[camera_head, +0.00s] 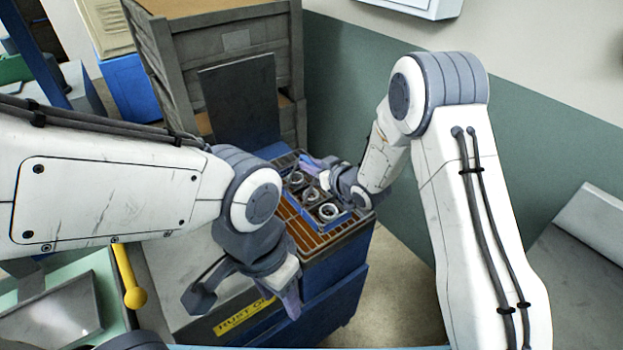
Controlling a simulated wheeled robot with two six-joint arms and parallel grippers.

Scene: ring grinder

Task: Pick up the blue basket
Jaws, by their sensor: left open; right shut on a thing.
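The blue basket (336,223) sits at the top of a blue cabinet, over brown slats, and holds several metallic rings (328,211). My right gripper (318,168) reaches in from the right to the far right side of the basket. It is shut on the basket's edge there, and its wrist hides part of that side. My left gripper (245,292) is open and empty, in front of and left of the basket. It hangs by the cabinet's front, apart from the basket.
Grey wooden crates (225,45) with a dark panel (240,100) stand behind. Open floor (400,285) lies right of the cabinet.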

